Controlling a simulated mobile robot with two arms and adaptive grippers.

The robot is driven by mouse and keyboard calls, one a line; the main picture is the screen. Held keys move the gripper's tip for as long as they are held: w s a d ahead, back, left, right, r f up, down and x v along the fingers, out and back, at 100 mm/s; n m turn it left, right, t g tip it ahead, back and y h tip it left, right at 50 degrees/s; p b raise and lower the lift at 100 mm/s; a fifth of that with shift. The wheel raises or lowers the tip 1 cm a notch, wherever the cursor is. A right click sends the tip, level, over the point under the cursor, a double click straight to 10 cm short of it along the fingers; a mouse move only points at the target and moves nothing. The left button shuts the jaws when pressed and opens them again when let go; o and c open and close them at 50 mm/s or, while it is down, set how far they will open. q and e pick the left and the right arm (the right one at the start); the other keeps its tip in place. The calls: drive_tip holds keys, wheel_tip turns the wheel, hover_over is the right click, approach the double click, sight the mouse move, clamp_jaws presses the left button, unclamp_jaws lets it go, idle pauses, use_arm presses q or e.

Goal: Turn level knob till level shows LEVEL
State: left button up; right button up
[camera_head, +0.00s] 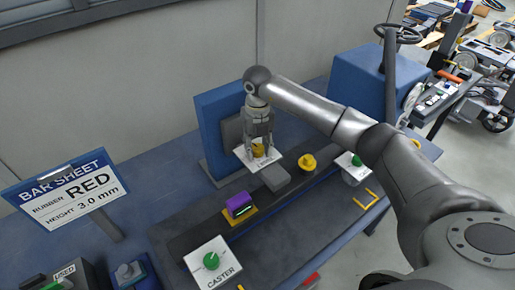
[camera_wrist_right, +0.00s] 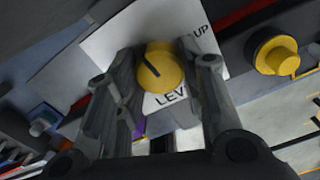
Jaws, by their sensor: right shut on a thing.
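The yellow level knob (camera_wrist_right: 158,70) with a dark pointer line stands on a white plate (camera_wrist_right: 104,42). The plate's lettering shows "UP" and part of "LEVEL". My right gripper (camera_wrist_right: 155,62) is shut on the knob, a finger on each side. In the head view the right gripper (camera_head: 258,142) points down from above, with the knob (camera_head: 258,151) partly hidden between its fingers. A purple block with a small dark and green window (camera_head: 240,206) sits on a yellow base along the dark rail; I cannot read its window. My left gripper is not in view.
Another yellow knob (camera_head: 307,162) stands right of the plate. A green knob (camera_head: 211,261) on a CASTER plate is at the front, and another green knob (camera_head: 357,160) is at the right. A BAR SHEET sign (camera_head: 68,190) stands left. A blue upright panel (camera_head: 218,125) is behind the gripper.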

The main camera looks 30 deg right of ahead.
sight(258, 147)
drive_tip(key=n+b, duration=0.2)
drive_tip(key=shift+d+f+n, duration=0.1)
drive_tip(key=shift+n, duration=0.3)
drive_tip(key=shift+n+b, duration=0.7)
drive_tip(key=shift+n, duration=0.2)
drive_tip(key=shift+r, duration=0.2)
drive_tip(key=o, duration=1)
drive_tip(key=shift+o, duration=0.2)
wheel_tip(258, 147, up, 12)
